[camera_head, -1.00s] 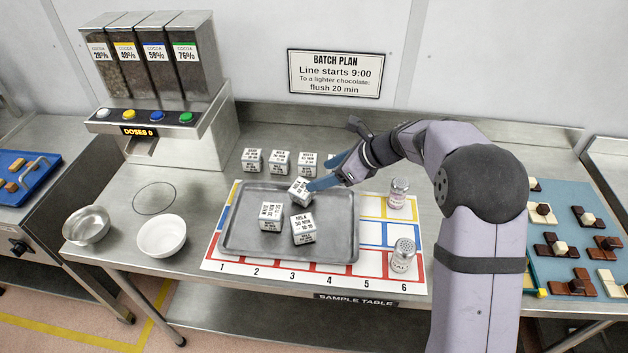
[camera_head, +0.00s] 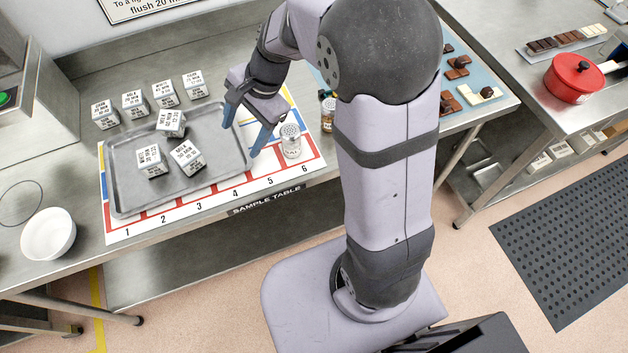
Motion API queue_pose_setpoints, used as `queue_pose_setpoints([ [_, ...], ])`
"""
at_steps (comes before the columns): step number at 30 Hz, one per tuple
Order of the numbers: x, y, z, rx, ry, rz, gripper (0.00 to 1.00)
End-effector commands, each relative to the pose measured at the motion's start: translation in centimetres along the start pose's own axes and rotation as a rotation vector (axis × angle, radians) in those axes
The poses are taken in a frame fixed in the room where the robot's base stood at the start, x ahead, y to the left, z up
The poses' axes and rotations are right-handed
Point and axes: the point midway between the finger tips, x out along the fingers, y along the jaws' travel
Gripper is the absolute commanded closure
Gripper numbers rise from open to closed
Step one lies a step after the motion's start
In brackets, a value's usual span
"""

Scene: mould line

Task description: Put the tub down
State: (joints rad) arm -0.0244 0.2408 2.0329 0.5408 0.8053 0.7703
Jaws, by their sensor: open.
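White cube-shaped tubs with printed labels stand in two groups. Three are on the grey metal tray: one near its back edge (camera_head: 171,123), one at front left (camera_head: 150,160) and one at front right (camera_head: 187,158). Several more stand in a row behind the tray, one of them at the row's right end (camera_head: 195,84). The tray (camera_head: 128,200) lies on a white mat with coloured grid lines (camera_head: 225,196). My gripper (camera_head: 243,130) is open and empty, with blue fingers spread over the tray's right end, apart from every tub.
A shaker with a metal lid (camera_head: 291,141) stands close to the right of my gripper. A darker jar (camera_head: 328,112) is beside my arm. A white bowl (camera_head: 48,235) is at the left. A red pot (camera_head: 573,78) sits on the right-hand table.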

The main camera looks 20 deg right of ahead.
Motion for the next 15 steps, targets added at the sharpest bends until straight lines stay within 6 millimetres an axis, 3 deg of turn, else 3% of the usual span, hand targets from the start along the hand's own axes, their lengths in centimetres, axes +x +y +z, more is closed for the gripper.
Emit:
queue_pose_setpoints([
  [1,-0.5,3.0,-0.1,-0.141,0.037,0.046,0.36],
  [6,-1.6,11.9,-1.1,-0.623,0.108,0.223,0.36],
  [10,-2.1,16.6,-1.6,-0.891,0.116,0.33,0.36],
  [15,-2.4,19.5,-1.9,-1.07,0.109,0.402,0.36],
])
